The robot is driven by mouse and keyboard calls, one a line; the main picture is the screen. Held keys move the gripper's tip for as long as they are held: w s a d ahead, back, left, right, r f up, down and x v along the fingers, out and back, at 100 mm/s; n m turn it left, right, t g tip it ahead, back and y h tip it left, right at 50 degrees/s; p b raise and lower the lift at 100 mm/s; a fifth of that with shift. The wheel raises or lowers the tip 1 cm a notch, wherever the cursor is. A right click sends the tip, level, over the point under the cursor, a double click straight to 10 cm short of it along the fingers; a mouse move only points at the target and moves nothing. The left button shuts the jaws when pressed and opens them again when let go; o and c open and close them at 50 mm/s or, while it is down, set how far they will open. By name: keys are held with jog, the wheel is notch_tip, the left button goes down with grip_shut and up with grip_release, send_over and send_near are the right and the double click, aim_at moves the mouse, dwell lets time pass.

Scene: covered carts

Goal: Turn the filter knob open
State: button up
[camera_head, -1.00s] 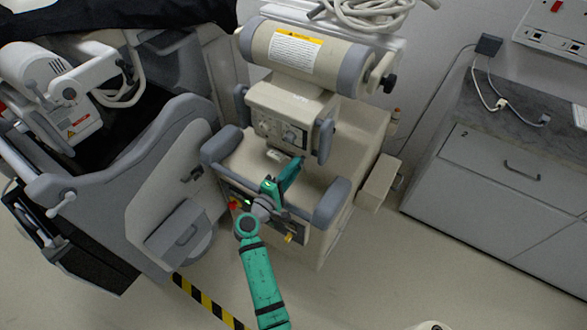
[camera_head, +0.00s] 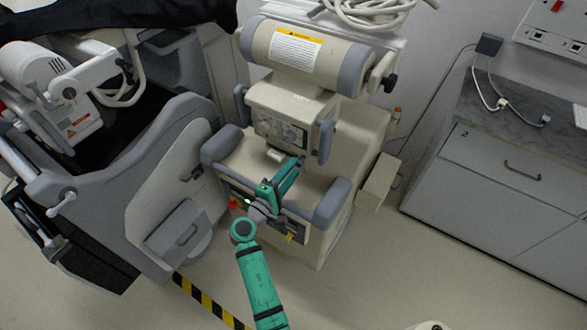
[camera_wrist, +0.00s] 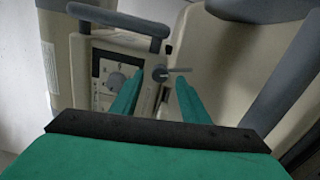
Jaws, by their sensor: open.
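The control panel (camera_head: 280,132) is on the front of the beige head under the large cylinder. In the wrist view the panel (camera_wrist: 108,72) shows a round grey knob (camera_wrist: 117,80) left of my fingers. A smaller dark round knob (camera_wrist: 160,73) with a thin bar to its right lies beyond and between my fingertips. I cannot read which one is the filter knob. My gripper (camera_wrist: 159,82) is open and empty, its two green fingers pointing at the smaller knob. Contact cannot be told. In the head view my gripper (camera_head: 297,161) is just below the panel.
Grey side handles (camera_head: 326,141) flank the head, and a grey bar (camera_wrist: 120,18) crosses above the panel in the wrist view.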

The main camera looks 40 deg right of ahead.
jog(key=v, duration=0.9)
jog(key=shift+s, duration=0.15)
